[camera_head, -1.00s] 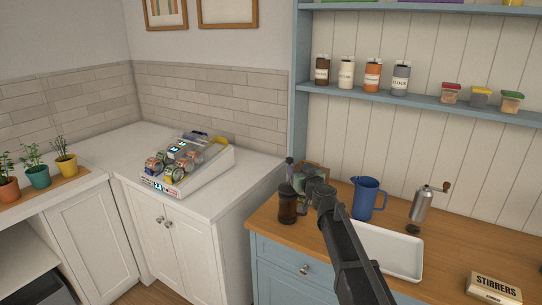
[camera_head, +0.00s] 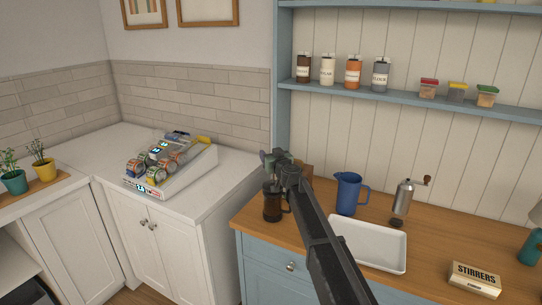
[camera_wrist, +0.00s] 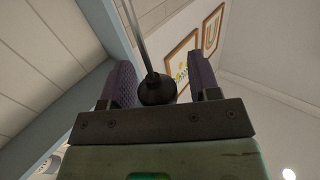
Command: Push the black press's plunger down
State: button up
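The black press (camera_head: 272,204) stands upright on the wooden counter near its left end in the head view, its top partly hidden by my gripper. My gripper (camera_head: 266,157) is above the press. In the wrist view, its two purple fingers (camera_wrist: 162,82) stand apart. A round black knob (camera_wrist: 157,90) on a thin metal rod (camera_wrist: 138,38) shows in the gap between the fingers, close to the left one. I cannot tell whether either finger touches the knob. In the head view the knob and rod are not distinguishable behind my gripper.
On the counter right of the press are a blue pitcher (camera_head: 347,194), a white tray (camera_head: 392,262), a hand grinder (camera_head: 403,197) and a stirrers box (camera_head: 474,279). A lower white counter (camera_head: 92,162) with a can rack (camera_head: 168,163) lies to the left.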

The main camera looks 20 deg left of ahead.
aim_at(271, 182)
grip_shut()
notch_tip(271, 182, down, 9)
jog(key=b, duration=0.9)
jog(key=shift+f, duration=0.15)
jog(key=shift+s+d+r, duration=0.1)
jog(key=shift+s+r, duration=0.05)
jog(key=shift+r, duration=0.1)
jog(key=shift+o, duration=0.3)
grip_release()
jog(key=shift+f, duration=0.1)
jog(key=v, duration=1)
jog(key=shift+s+d, duration=0.15)
jog(key=shift+d, duration=0.05)
